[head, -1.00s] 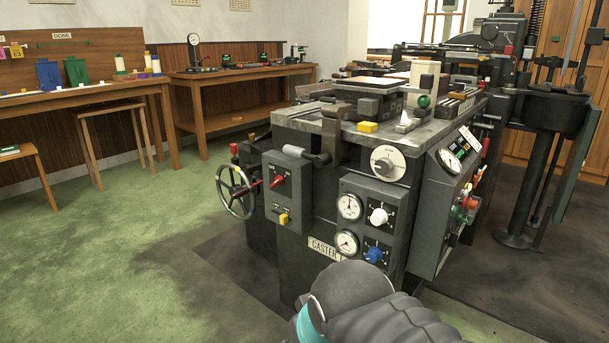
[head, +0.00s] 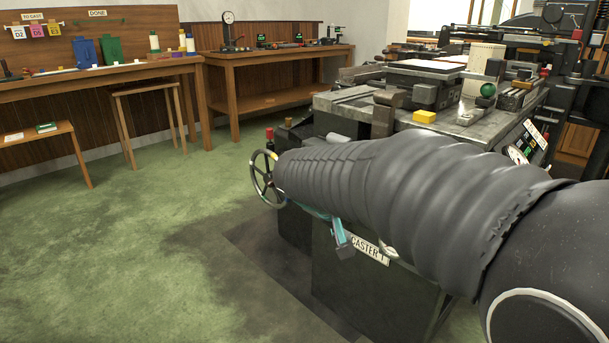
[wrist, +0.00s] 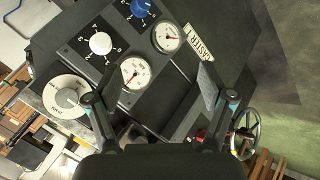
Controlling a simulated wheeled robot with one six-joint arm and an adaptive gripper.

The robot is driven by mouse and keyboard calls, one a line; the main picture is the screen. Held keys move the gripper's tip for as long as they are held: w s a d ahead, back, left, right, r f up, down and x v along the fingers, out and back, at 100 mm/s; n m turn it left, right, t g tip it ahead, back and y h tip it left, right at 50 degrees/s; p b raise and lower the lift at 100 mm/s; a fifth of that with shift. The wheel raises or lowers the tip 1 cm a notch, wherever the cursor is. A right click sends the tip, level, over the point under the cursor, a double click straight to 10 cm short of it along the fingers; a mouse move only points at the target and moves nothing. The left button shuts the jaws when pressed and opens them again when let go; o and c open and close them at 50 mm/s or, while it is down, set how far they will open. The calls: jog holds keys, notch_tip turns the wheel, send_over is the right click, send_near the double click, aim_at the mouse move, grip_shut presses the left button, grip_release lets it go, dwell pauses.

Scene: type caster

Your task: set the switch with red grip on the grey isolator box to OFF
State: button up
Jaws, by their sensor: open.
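In the head view my arm hides the grey isolator box and its red-grip switch. In the wrist view a small red patch (wrist: 200,133), probably the red grip, shows low beside the right finger; the switch's position cannot be read. The box is mostly hidden there by my gripper (wrist: 155,98). My gripper is open, its two fingers wide apart over the front of the machine, with nothing seen between them but the panel. In the head view only part of my gripper (head: 340,242) shows under the arm, near the CASTER 1 plate (head: 367,248).
The wrist view shows two gauges (wrist: 134,73), a white knob (wrist: 100,43), a blue knob (wrist: 141,8) and a large pale dial (wrist: 66,96) close by. The handwheel (head: 264,178) stands left of the machine.

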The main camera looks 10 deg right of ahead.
jog(key=w+a+f+t+h, duration=0.1)
jog(key=w+a+t+h, duration=0.1)
jog(key=w+a, duration=0.45)
jog(key=w+a+f+t+h, duration=0.2)
jog(key=w+a+t, duration=0.15)
jog(key=w, duration=0.65)
jog(key=w+a+f+t+h, duration=0.1)
jog(key=w+a+t+h, duration=0.1)
jog(key=w+a, duration=0.5)
jog(key=p+x, duration=0.1)
jog(key=x, duration=1.4)
jog(key=shift+s+d, duration=0.15)
jog(key=shift+d, duration=0.15)
jog(key=c, duration=1.2)
jog(key=shift+o, duration=0.2)
